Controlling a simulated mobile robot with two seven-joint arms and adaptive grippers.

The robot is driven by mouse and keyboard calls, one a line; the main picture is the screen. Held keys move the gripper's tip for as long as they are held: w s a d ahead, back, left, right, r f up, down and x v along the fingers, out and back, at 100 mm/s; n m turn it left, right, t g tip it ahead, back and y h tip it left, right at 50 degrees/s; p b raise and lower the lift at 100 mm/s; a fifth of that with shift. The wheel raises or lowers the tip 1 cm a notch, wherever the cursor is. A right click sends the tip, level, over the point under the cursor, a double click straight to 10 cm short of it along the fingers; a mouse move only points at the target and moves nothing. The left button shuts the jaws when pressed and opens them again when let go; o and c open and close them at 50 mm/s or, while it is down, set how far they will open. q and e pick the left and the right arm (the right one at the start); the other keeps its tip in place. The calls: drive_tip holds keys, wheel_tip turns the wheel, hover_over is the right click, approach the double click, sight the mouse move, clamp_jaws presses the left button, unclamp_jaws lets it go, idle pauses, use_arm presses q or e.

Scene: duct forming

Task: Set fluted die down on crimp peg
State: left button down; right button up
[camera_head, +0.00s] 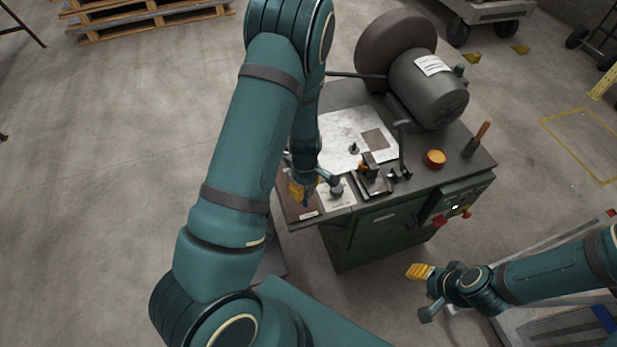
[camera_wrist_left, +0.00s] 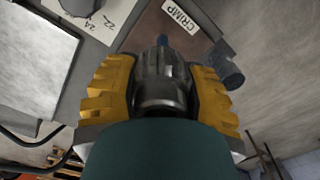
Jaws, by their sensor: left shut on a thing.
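My left gripper (camera_head: 299,191) is over the left front corner of the bench, above a brown pad (camera_head: 292,208). In the left wrist view its yellow fingers (camera_wrist_left: 163,98) are shut on the dark grey fluted die (camera_wrist_left: 165,75), one on each side. The pad also shows there, with its CRIMP label (camera_wrist_left: 180,13). A small blue tip (camera_wrist_left: 163,40) shows at the die's far end; I cannot tell whether the die touches the crimp peg, which is largely hidden. My right gripper (camera_head: 419,271) is away from the bench at the lower right; its finger gap is unclear.
White marked sheets (camera_head: 342,197) lie beside the pad. A black fixture (camera_head: 375,180) with an upright lever stands to the right. A motor (camera_head: 428,85) is at the back, and an orange-topped round container (camera_head: 434,158) sits at the right.

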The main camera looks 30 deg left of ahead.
sight(305, 199)
use_arm(q)
drive_tip(key=shift+s+f, duration=0.1)
drive_tip(key=shift+s, duration=0.15)
drive_tip(key=shift+w+f+b, duration=0.15)
drive_tip(key=shift+f+b, duration=0.5)
drive_tip(key=shift+f, duration=0.05)
wheel_tip(305, 199, down, 4)
drive_tip(key=b, duration=0.2)
drive_tip(key=shift+r+b, duration=0.2)
drive_tip(key=shift+b, duration=0.2)
drive_tip(key=shift+f+b, duration=0.7)
drive_tip(key=shift+f, duration=0.2)
drive_tip(key=shift+f, duration=0.3)
drive_tip(key=shift+c, duration=2)
unclamp_jaws()
drive_tip(key=shift+r, duration=0.1)
wheel_tip(305, 199, up, 12)
